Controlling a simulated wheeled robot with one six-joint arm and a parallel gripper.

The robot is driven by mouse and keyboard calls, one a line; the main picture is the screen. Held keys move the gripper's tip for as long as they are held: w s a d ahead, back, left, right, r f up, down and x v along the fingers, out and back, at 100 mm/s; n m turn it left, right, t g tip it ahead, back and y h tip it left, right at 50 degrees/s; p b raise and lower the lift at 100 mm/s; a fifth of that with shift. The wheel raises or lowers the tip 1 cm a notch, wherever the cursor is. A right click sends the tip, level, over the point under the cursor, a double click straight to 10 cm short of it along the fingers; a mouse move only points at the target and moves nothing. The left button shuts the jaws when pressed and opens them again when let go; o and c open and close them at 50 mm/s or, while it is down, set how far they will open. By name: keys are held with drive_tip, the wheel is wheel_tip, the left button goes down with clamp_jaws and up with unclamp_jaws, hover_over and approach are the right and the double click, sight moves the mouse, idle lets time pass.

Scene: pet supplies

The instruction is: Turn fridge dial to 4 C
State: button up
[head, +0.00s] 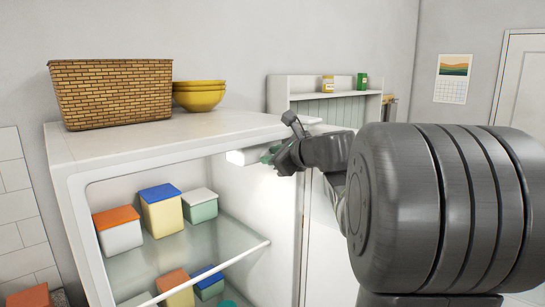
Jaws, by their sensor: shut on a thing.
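The open white fridge (175,136) fills the left and middle of the head view. A lit lamp (236,157) sits under its top, at the upper right of the interior. My gripper (279,158) is just right of the lamp, shut on what appears to be the fridge dial. The dial's marks and setting cannot be read, as the gripper covers that spot.
Lidded boxes, including a yellow one (162,215), stand on the glass shelf (225,250), with more below. A wicker basket (112,95) and yellow bowls (200,98) stand on the fridge top. A white shelf unit (300,86) stands behind. My arm blocks the right side.

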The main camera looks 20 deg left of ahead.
drive_tip(key=shift+w+d+f+m+g+y, duration=0.1)
drive_tip(key=shift+m+g+y, duration=0.15)
drive_tip(key=shift+m+g, duration=0.7)
drive_tip(key=shift+w+a+m+g+y, duration=0.1)
drive_tip(key=shift+m+g+y, duration=0.2)
drive_tip(key=shift+m, duration=1.3)
drive_tip(key=shift+w+d+f+m+g+y, duration=0.1)
drive_tip(key=shift+m+g+y, duration=0.3)
drive_tip(key=shift+m, duration=0.85)
drive_tip(key=o, duration=0.7)
drive_tip(key=shift+r, duration=0.1)
drive_tip(key=b+v, duration=0.3)
drive_tip(key=v, duration=1)
drive_tip(key=shift+d+r+b, duration=0.2)
drive_tip(key=shift+d+b, duration=0.1)
drive_tip(key=shift+d, duration=0.05)
